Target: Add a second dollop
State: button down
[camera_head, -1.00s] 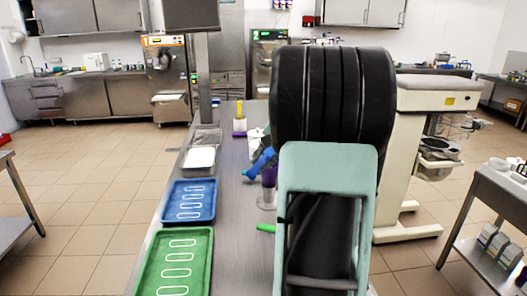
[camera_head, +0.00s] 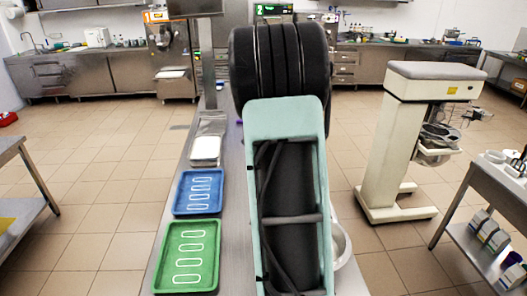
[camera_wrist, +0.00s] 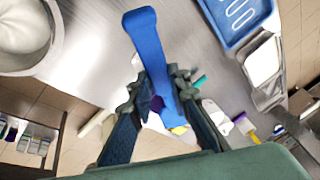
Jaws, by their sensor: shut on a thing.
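My gripper (camera_wrist: 160,90) is shut on a blue tool (camera_wrist: 146,35) with a long flat shape. Its far end is partly hidden between and behind the fingers, so I cannot tell what it carries. A metal bowl (camera_wrist: 55,45) holding a smooth white mass (camera_wrist: 22,22) stands at the upper left of the wrist view, apart from the tool. The bowl's edge also shows right of my arm in the head view (camera_head: 344,246). My arm hides the gripper in the head view.
On the steel counter (camera_head: 238,190), a green tray (camera_head: 213,262) and a blue tray (camera_head: 219,195) with white oval outlines lie left of my arm, with a white tub (camera_head: 206,148) behind. A purple-and-yellow utensil (camera_wrist: 243,124) lies at right in the wrist view. A cream-coloured machine (camera_head: 400,130) stands right.

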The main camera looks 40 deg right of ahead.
jog(key=shift+w+a, duration=0.15)
jog(key=shift+w, duration=0.05)
jog(key=shift+w+a+r+g+h, duration=0.1)
jog(key=shift+w+a+g+h, duration=0.1)
jog(key=shift+g+h, duration=0.45)
jog(key=shift+d+r+g, duration=0.15)
jog(key=shift+r+g, duration=0.05)
jog(key=shift+g, duration=0.15)
jog(key=shift+r, duration=0.35)
jog(key=shift+s+r, duration=0.15)
jog(key=shift+r, duration=0.6)
